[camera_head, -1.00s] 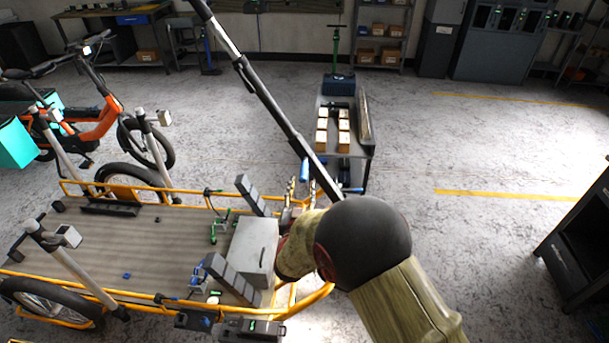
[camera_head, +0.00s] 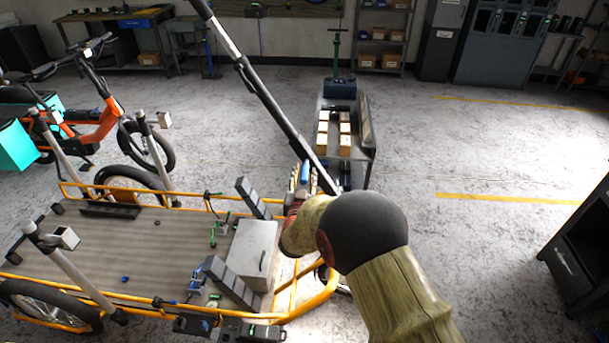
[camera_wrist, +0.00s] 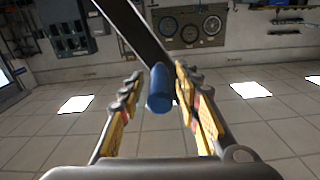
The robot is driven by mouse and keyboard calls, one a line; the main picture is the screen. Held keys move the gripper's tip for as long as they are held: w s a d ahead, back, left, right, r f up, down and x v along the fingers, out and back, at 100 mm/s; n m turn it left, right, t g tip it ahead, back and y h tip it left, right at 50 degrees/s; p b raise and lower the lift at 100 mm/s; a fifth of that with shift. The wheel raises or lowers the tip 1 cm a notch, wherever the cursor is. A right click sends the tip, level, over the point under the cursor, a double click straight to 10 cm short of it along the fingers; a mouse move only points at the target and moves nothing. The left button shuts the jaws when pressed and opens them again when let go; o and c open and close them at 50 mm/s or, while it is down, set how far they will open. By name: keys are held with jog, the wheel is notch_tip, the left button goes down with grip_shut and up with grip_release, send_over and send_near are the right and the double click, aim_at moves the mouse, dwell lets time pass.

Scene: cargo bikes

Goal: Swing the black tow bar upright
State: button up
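The black tow bar (camera_head: 270,100) slants across the head view from the top left down to the area by my gripper, with a pale section near its upper end. A blue grip (camera_head: 304,174) shows at its lower end. My gripper (camera_head: 299,182) is at this blue grip, beyond the front of the orange-railed cargo bed. In the wrist view, the blue grip (camera_wrist: 160,90) lies between my open fingers (camera_wrist: 157,95), nearer the right finger, with a gap to the left finger. The black bar (camera_wrist: 135,30) runs up and left from it. My wrist hides part of the bar's lower end.
The orange-railed cargo bed (camera_head: 110,245) carries a grey box (camera_head: 252,250) close to my gripper. A low cart (camera_head: 345,155) with several small boxes stands behind the bar. A dark cabinet (camera_head: 580,250) is at the right edge. Open floor (camera_head: 480,150) lies to the right.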

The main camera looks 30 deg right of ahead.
grip_shut()
dwell(0.7)
